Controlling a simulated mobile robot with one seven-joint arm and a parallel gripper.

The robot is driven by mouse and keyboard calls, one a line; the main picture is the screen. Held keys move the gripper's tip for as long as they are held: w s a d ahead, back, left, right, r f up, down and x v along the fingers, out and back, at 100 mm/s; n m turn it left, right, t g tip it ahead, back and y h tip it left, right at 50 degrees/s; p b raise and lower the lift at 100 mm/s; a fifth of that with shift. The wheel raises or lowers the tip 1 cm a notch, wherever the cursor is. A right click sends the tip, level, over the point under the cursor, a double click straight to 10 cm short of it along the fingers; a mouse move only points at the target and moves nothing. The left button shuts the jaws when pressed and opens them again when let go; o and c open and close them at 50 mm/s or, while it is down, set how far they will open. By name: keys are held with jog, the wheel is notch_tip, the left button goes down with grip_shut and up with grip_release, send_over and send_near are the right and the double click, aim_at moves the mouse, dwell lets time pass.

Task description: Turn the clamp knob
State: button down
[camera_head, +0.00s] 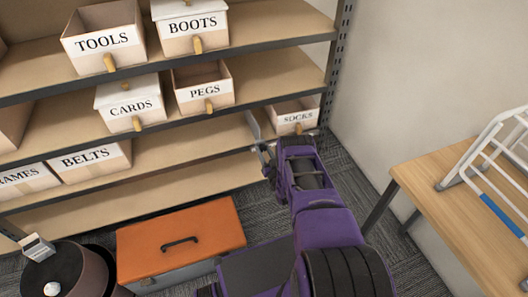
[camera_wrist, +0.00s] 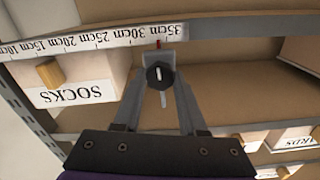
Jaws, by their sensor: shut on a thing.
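The dark, round clamp knob (camera_wrist: 158,70) shows in the middle of the wrist view, with a pale line on its face standing about upright in the picture. It sits on a grey clamp (camera_wrist: 152,57) at a ruler strip (camera_wrist: 95,42), and a small red mark (camera_wrist: 158,43) stands near the 35 cm label. My gripper (camera_wrist: 158,84) has a finger on each side of the knob and is shut on it. In the head view my gripper (camera_head: 266,154) is at the shelf's right end, and the knob cannot be made out there.
A SOCKS box (camera_head: 296,116) is beside the ruler strip on the shelf. Other labelled boxes, such as PEGS (camera_head: 205,88), fill the shelves. An orange-lidded toolbox (camera_head: 180,228) stands on the carpet. A wooden table (camera_head: 450,205) with a white rack is at right.

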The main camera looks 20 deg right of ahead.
jog(key=shift+n, duration=0.3)
jog(key=n, duration=0.5)
jog(key=shift+a+n, duration=0.1)
jog(key=shift+n, duration=0.2)
jog(key=n, duration=1)
jog(key=shift+w+n, duration=0.1)
jog(key=shift+n, duration=0.3)
jog(key=n, duration=0.5)
jog(key=shift+n, duration=0.3)
jog(key=shift+c, duration=2.3)
grip_release()
